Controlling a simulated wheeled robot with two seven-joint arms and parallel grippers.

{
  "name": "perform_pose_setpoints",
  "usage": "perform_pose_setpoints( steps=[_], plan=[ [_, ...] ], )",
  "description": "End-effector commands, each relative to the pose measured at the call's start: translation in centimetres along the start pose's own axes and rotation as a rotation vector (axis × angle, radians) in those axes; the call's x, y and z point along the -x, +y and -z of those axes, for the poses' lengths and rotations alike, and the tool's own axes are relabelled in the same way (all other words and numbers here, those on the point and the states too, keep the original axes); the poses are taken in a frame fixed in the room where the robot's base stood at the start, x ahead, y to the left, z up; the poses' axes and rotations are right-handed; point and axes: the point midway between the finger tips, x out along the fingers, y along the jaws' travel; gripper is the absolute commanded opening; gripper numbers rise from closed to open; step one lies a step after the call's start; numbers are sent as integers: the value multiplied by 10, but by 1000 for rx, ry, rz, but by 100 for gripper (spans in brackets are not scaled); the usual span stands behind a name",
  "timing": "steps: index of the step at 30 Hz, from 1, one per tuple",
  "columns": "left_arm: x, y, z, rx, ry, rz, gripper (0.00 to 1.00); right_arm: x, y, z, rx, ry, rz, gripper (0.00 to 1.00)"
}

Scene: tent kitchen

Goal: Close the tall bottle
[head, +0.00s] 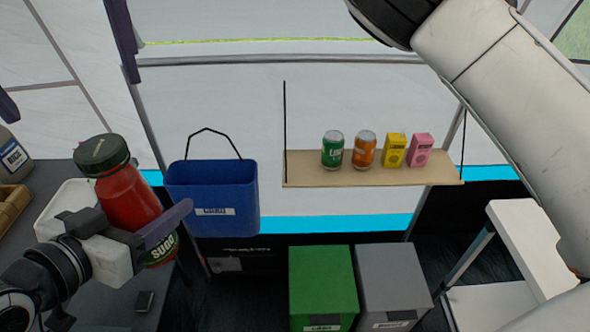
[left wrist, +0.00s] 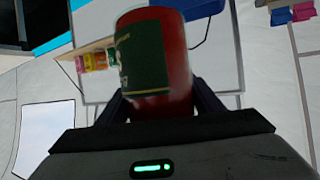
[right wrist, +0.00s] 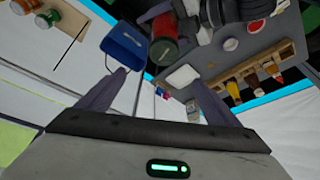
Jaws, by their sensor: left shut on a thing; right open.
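The tall bottle (head: 130,198) is red with a dark green label and is held in the air at the left of the head view, leaning in the picture. A dark green cap (head: 102,154) sits on its top end; how tightly is not visible. My left gripper (head: 122,226) is shut around its lower body. The bottle fills the middle of the left wrist view (left wrist: 178,80), where the cap is hidden. My right gripper (head: 70,98) is open and empty, its fingertips apart at the upper left. In the right wrist view the cap (right wrist: 163,51) lies beyond the fingertips.
A dark counter (head: 60,172) at the left holds a grey bottle (head: 12,158) and a wooden tray (head: 12,203). A blue bin (head: 212,192) hangs behind the bottle. A shelf (head: 300,172) bears cans and cartons. Green (head: 322,285) and grey (head: 392,280) bins stand below.

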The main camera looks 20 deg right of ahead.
Motion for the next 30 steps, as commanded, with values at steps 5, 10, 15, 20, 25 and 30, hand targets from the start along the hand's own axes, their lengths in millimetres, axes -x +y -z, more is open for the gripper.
perform_pose_setpoints(
  steps=[5,10,15,20,25,30],
  plan=[
    [1,0,4,-2,11,1,0,-27,33,2,-28,-9,-12,86],
    [1,0,4,-2,11,1,0,-48,60,0,-49,-9,-22,86],
    [1,0,4,-2,11,1,0,-69,86,-5,-70,-8,-31,86],
    [2,0,6,-3,15,2,0,-89,111,-14,-90,-10,-42,86],
    [2,0,5,-3,13,2,0,-109,136,-25,-110,-9,-49,86],
    [1,0,5,-2,12,1,0,-128,159,-40,-127,-9,-57,86]
  ],
)
